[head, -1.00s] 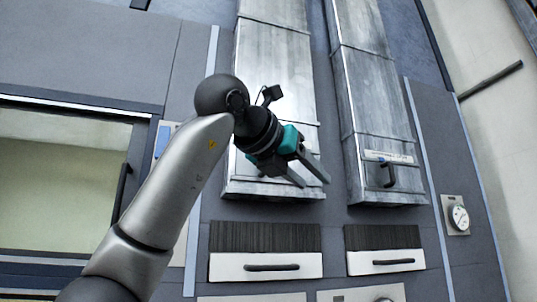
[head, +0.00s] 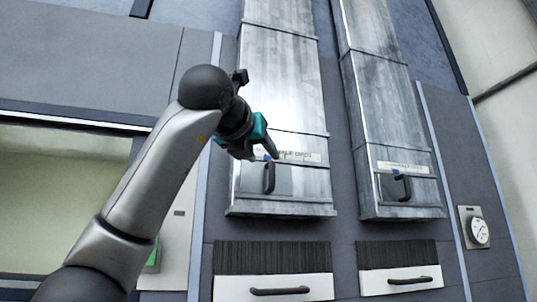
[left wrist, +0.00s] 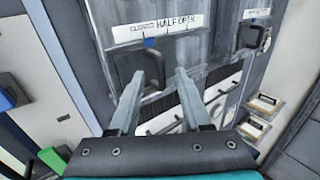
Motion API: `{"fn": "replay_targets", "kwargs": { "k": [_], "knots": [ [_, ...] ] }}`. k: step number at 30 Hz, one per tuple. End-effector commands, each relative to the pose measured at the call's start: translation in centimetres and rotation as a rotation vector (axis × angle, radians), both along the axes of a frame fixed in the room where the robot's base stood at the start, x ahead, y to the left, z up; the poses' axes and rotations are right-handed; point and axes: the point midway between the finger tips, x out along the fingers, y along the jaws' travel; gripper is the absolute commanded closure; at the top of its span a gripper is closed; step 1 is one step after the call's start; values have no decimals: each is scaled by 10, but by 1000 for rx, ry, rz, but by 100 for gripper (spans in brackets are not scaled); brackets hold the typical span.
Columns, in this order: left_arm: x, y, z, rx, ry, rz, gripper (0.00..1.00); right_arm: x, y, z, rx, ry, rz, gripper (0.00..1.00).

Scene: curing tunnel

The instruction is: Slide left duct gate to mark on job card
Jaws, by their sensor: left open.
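The left duct (head: 280,90) is a scuffed metal duct. The left duct gate carries a black upright handle (head: 269,177) under a white label strip (head: 297,156). In the left wrist view the label strip (left wrist: 165,27) reads "CLOSED", "HALF", "OPEN", and a blue pointer (left wrist: 148,42) sits near its left part, right of "CLOSED". My left gripper (head: 268,152) is in front of the gate, near the top of the handle. I cannot make out a job card. My right gripper is not in view.
A similar right duct (head: 375,90) has its own black handle (head: 402,187). Below are white drawers with black handles (head: 280,291). A dial gauge (head: 479,229) is at the right. A window (head: 60,200) lies left of my arm.

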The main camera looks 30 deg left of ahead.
Motion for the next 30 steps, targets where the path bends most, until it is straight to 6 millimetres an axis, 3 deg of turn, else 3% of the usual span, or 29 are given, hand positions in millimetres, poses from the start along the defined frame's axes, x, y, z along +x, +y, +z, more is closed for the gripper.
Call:
{"fn": "replay_targets", "kwargs": {
  "k": [3, 9, 20, 30],
  "knots": [
    [23, 7, 2, -2, 4, 1, 52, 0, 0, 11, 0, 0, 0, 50],
    [45, 13, 1, -2, 2, 0, 52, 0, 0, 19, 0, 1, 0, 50],
    [50, 14, 0, 0, 0, -1, 52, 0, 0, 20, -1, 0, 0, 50],
    [50, 14, 0, -1, -1, -1, 88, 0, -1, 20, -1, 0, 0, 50]
  ]
}}
